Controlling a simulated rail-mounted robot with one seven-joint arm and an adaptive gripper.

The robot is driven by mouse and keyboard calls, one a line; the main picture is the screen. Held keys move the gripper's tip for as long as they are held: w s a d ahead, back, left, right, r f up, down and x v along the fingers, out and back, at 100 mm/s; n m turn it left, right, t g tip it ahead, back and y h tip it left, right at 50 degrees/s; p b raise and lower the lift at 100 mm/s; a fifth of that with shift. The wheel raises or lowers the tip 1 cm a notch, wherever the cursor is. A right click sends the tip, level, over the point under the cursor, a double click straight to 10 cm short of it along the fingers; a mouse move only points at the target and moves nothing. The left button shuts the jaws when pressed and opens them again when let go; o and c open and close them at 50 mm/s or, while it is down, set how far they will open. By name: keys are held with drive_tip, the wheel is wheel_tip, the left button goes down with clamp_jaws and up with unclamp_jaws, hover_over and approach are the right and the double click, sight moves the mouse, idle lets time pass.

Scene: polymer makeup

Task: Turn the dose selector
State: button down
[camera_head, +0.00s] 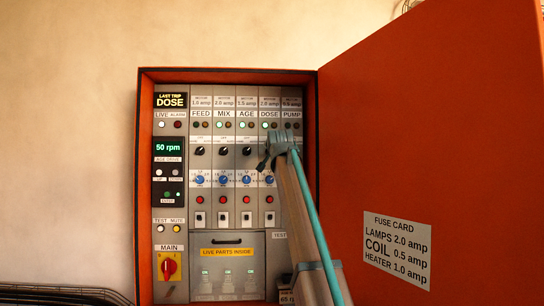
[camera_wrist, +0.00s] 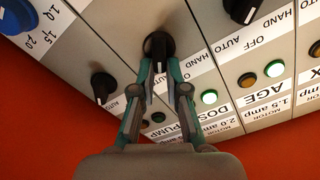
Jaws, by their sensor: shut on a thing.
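The dose selector (camera_wrist: 157,43) is a black knob on the DOSE column. In the wrist view, my gripper (camera_wrist: 160,68) is shut on it, with a finger on each side of the knob. The knob's pointer is partly covered by the fingers, so I cannot tell its exact setting. In the head view, my gripper (camera_head: 278,142) reaches the panel from the lower right and hides the dose selector. The DOSE label (camera_head: 269,113) shows above it. A green lamp (camera_wrist: 208,97) is lit beside the DOSE label in the wrist view.
The PUMP selector (camera_wrist: 103,86) and the AGE selector (camera_wrist: 241,8) stand close on either side. Blue dials (camera_head: 246,180) and red buttons (camera_head: 246,200) sit below the selectors. The open orange cabinet door (camera_head: 440,130) stands to the right of my arm.

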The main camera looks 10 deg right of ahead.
drive_tip(key=shift+d+f+m+b, duration=0.15)
drive_tip(key=shift+m+b, duration=0.75)
drive_tip(key=shift+m, duration=0.3)
drive_tip(key=c, duration=1.2)
unclamp_jaws()
drive_tip(key=shift+s, duration=0.15)
drive_tip(key=s, duration=1.1)
drive_tip(key=shift+s+a, duration=0.4)
